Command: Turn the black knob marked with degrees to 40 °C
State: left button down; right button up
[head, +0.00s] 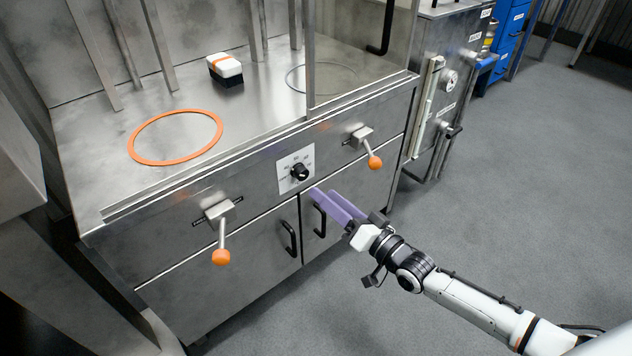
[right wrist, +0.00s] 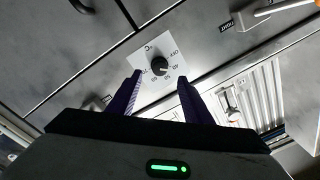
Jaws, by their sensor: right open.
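The black knob (head: 299,172) sits on a white dial plate (head: 284,184) with degree marks, on the steel front panel of the machine. The knob also shows in the right wrist view (right wrist: 160,68), between and beyond my fingertips. The marks are too small to read for sure, so I cannot tell its setting. My right gripper (head: 323,195) has purple fingers and is open and empty. It is just in front of and a little below the knob, apart from it. In the right wrist view its fingers (right wrist: 160,78) point at the dial plate. My left gripper is not in view.
Levers with orange balls flank the dial, one at left (head: 221,257) and one at right (head: 375,162). Black door handles (head: 289,239) stand out below. An orange ring (head: 176,137) and a white-and-black block (head: 225,68) are on the steel deck. The floor at right is clear.

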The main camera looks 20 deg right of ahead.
jog(key=v, duration=0.2)
jog(key=shift+s+d, duration=0.15)
jog(key=shift+s, duration=0.15)
